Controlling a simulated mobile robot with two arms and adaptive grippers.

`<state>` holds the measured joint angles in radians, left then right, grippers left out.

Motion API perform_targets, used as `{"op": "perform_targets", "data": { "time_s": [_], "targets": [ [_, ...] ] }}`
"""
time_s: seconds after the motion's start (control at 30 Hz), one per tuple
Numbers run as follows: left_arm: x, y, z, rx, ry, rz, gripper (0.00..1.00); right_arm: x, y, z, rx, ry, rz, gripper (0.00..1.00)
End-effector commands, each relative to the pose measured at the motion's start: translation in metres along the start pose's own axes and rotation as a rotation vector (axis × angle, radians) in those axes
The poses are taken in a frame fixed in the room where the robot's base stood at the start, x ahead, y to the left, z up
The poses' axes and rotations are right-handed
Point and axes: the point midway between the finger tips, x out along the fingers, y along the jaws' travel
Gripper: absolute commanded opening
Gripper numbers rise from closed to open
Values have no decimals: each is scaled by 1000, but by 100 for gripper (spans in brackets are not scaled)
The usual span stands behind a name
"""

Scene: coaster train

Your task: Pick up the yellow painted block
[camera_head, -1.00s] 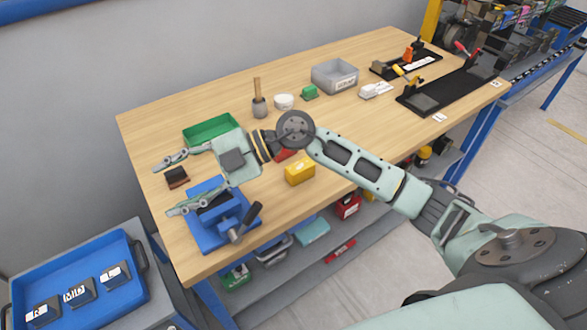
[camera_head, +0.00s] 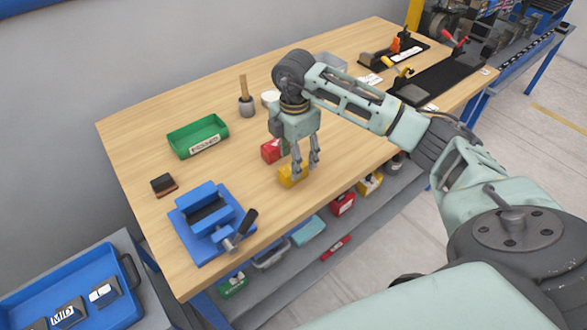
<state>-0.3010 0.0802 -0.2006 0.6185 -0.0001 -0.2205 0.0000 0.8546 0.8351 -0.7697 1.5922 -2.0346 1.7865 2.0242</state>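The yellow painted block (camera_head: 287,179) lies on the wooden table near its front edge, partly hidden by a finger. My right gripper (camera_head: 306,171) points down at it, with its arm coming in from the right. Its two fingers stand apart. One finger crosses in front of the block, and the other is just past the block's right end. I cannot tell whether either finger touches it. The block appears to rest on the table. My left gripper is not in view.
A red block (camera_head: 270,151) sits close behind the yellow one. A blue vise (camera_head: 206,235) stands at the front left.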

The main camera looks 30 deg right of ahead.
Motion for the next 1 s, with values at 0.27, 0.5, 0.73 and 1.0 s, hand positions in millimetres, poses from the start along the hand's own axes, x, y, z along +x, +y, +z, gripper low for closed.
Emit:
{"op": "perform_targets", "data": {
  "time_s": [0.27, 0.5, 0.73, 1.0],
  "targets": [
    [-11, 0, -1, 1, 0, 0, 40, 27, 0, -1, -2, 1, 0, 53],
    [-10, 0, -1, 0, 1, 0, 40, 28, 1, -1, -2, 1, 1, 50],
    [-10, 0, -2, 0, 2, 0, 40, 28, 1, -2, -2, 2, 1, 30],
    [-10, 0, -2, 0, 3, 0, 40, 28, 1, -2, -2, 2, 1, 6]
  ]
}}
